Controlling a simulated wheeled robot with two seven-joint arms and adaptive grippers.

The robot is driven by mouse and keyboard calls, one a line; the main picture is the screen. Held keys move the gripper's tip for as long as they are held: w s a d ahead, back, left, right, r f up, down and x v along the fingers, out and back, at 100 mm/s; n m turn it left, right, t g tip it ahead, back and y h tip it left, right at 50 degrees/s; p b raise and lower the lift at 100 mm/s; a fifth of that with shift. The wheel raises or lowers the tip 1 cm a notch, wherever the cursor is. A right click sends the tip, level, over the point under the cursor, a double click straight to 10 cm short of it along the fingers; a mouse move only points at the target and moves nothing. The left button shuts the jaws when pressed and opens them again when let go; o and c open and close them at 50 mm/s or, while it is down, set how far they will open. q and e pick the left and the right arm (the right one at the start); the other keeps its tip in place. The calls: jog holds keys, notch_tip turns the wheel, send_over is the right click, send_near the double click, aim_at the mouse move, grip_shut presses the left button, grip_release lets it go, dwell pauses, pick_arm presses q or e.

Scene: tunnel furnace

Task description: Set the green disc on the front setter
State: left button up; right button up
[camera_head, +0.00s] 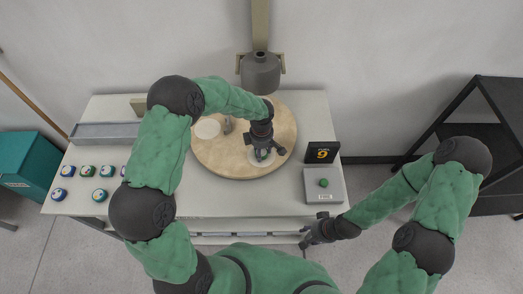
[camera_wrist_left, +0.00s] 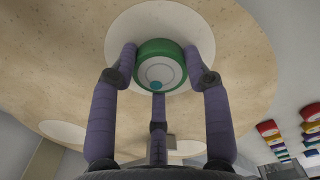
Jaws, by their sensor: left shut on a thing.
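The green disc (camera_wrist_left: 158,52), with a pale face and a small teal spot, is between the fingers of my left gripper (camera_wrist_left: 160,65). It is in front of a white round setter (camera_wrist_left: 202,35) in the left wrist view; I cannot tell whether it touches it. In the head view my left gripper (camera_head: 262,156) points down over that setter (camera_head: 252,160), on the front right part of the round wooden plate (camera_head: 225,165), and mostly hides the disc. My right gripper (camera_head: 308,238) is near the table's front edge, too small to read its fingers.
Another white setter (camera_head: 207,128) lies on the plate's left. Several coloured discs (camera_head: 88,170) stand at the table's left, near a grey tray (camera_head: 105,132). A grey box with a green button (camera_head: 323,183) and a dark display (camera_head: 321,153) are at the right. A grey vessel (camera_head: 260,72) is behind.

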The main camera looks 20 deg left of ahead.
pick_arm(q)
jog(key=o, duration=1.3)
notch_tip(320, 180, up, 12)
